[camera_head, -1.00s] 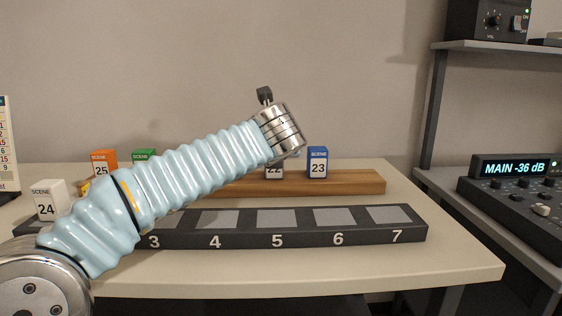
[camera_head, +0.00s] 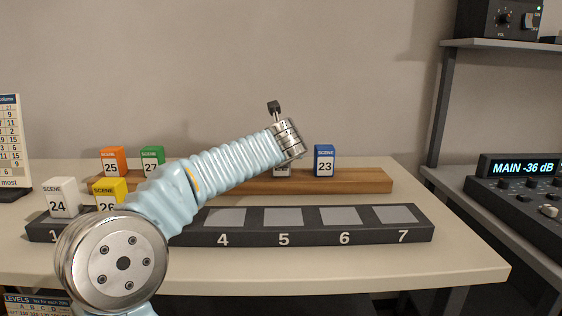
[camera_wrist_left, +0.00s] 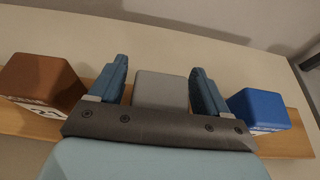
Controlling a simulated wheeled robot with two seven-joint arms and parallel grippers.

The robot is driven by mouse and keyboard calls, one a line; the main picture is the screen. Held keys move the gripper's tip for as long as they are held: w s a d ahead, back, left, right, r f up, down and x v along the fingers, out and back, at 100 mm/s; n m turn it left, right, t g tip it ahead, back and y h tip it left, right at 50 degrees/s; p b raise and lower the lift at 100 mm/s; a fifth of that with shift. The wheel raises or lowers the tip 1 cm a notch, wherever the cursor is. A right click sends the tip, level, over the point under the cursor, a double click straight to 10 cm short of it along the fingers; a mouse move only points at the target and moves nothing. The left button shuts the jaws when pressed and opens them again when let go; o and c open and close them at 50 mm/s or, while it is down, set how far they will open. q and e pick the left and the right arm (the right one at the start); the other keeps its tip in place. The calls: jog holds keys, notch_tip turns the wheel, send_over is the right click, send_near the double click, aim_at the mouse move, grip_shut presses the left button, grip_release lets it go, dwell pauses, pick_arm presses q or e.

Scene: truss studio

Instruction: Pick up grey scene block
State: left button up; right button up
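The grey scene block (camera_wrist_left: 161,90) stands on the wooden shelf between the brown and blue blocks in the left wrist view. In the head view only a bit of its label (camera_head: 281,172) shows below my left wrist. My left gripper (camera_wrist_left: 158,78) is open, with one blue finger on each side of the grey block and narrow gaps visible. The wrist hides its fingers in the head view. I cannot tell how deep the fingers reach. My right gripper is in neither view.
A blue block 23 (camera_head: 324,160) stands close on the right, a brown block (camera_wrist_left: 42,82) on the left. Orange (camera_head: 113,160), green (camera_head: 152,157), yellow (camera_head: 109,191) and white (camera_head: 61,197) blocks stand further left. A numbered dark rack (camera_head: 312,232) lies in front, slots 4–7 empty.

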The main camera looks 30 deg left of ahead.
pick_arm(q)
jog(key=c, duration=1)
jog(key=shift+o, duration=0.2)
jog(key=shift+r, duration=0.1)
